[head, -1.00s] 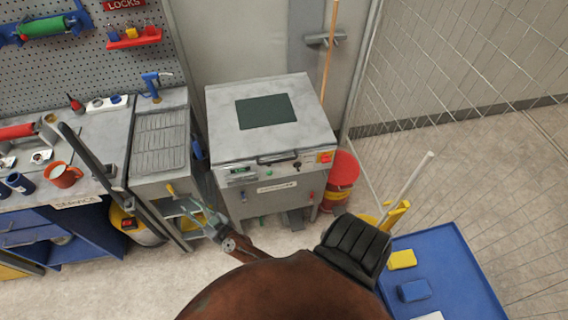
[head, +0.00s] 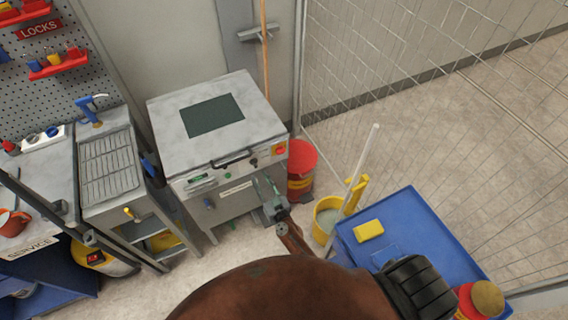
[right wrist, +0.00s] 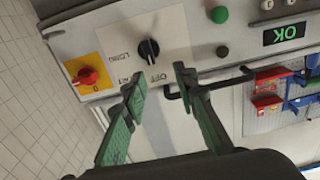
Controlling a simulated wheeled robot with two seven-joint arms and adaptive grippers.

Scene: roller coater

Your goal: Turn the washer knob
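The washer (head: 160,130) is a grey metal cabinet with a dark window in its lid, at the centre left of the head view. Its front panel carries a black knob (head: 253,162) on a white label; in the right wrist view this black knob (right wrist: 149,49) sits just beyond the fingertips. A red knob on a yellow plate (right wrist: 86,76) is to its left; it also shows in the head view (head: 280,149). My right gripper (head: 264,184) is just in front of the panel. Its fingers (right wrist: 157,77) are apart and empty, not touching the black knob. My left gripper is not in view.
A black handle bar (right wrist: 205,87) runs along the panel near the right finger. A red bucket (head: 301,165), a yellow mop bucket (head: 326,215) and a blue cart (head: 405,225) stand to the right of the washer. A sink bench (head: 115,205) stands to the left.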

